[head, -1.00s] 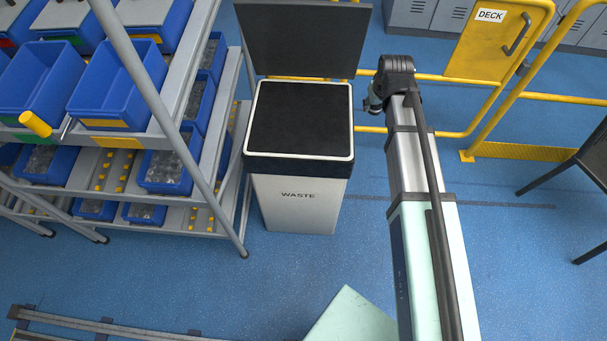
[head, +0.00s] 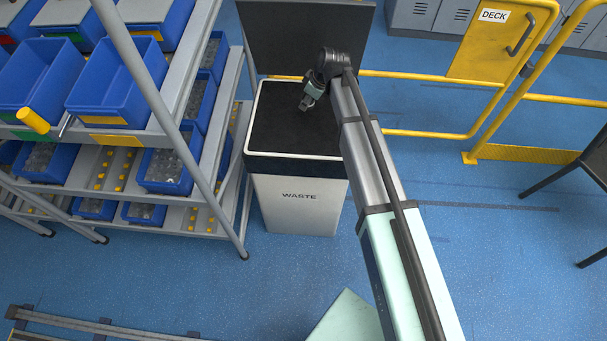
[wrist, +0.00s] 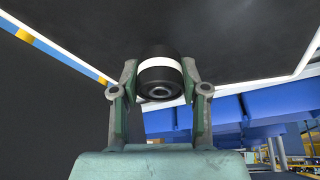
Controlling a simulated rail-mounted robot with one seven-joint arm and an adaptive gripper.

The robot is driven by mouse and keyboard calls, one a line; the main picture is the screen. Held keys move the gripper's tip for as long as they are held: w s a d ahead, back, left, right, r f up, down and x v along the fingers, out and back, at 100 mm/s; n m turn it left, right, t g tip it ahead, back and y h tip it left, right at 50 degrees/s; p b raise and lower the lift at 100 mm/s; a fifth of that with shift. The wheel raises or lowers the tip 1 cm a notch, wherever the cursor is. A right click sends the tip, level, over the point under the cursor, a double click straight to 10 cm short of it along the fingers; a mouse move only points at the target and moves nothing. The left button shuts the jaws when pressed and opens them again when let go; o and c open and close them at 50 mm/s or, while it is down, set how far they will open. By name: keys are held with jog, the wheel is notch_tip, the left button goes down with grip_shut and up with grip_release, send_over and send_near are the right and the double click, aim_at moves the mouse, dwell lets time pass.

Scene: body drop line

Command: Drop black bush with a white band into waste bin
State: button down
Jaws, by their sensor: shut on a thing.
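The black bush with a white band (wrist: 160,76) is held between the two fingers of my gripper (wrist: 160,84) in the wrist view. In the head view my gripper (head: 307,103) is over the open top of the waste bin (head: 299,205); the bush is too small to make out there. The wrist view shows the dark inside and part of the white rim (wrist: 250,88) behind the bush.
A grey rack with blue bins (head: 112,85) stands close to the left of the waste bin. A yellow railing (head: 425,135) runs behind and to the right. A dark chair (head: 580,165) is at the far right.

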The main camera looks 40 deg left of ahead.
jog(key=shift+f+b, duration=1.05)
jog(key=shift+f, duration=1.65)
jog(key=c, duration=0.5)
grip_release()
jog(key=v, duration=1.2)
